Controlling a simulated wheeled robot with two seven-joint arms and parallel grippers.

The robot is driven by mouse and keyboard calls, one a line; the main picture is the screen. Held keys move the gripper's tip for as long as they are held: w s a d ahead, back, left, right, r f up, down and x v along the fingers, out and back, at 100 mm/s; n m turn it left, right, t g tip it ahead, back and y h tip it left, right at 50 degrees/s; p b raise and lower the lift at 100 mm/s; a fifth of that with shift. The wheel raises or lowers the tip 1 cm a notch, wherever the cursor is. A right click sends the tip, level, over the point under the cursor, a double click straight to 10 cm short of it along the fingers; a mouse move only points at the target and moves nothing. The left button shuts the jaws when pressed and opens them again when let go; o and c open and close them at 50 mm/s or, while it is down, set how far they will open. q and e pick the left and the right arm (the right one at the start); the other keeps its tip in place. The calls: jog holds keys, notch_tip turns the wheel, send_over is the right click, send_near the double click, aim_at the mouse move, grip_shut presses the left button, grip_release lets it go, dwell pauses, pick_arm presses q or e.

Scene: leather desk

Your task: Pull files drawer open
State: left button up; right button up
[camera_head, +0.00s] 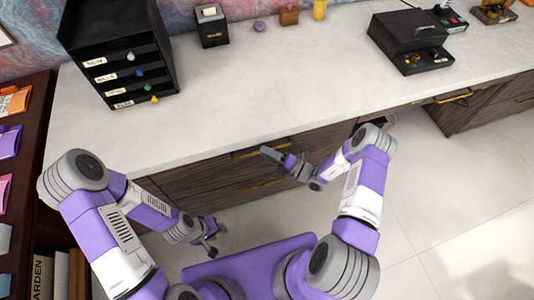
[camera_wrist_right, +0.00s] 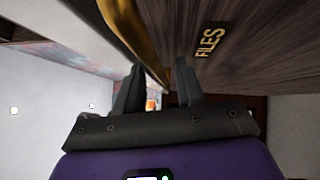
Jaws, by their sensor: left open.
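The drawer marked FILES fills the upper right of the right wrist view, with a dark wood front (camera_wrist_right: 260,45) and a FILES label (camera_wrist_right: 209,40). Its brass handle (camera_wrist_right: 142,28) runs down toward the gap between my right fingers. My right gripper (camera_wrist_right: 160,80) is open, its two fingers apart, close to the drawer front; I cannot tell whether either finger touches the handle. In the head view my right gripper (camera_head: 272,156) is at the upper brass handle (camera_head: 243,154), partly covering it. My left gripper (camera_head: 210,240) is open and empty, low in front of the cabinet.
The light desktop (camera_head: 250,95) overhangs the drawers. A lower brass handle (camera_head: 262,184) sits beneath. A black organizer (camera_head: 120,50) and a black box (camera_head: 410,40) stand on the desk. A dark shelf (camera_head: 35,120) is at the left. Open tiled floor (camera_head: 450,210) lies to the right.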

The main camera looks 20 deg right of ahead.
grip_shut()
jog(key=shift+s, duration=0.1)
dwell(0.4)
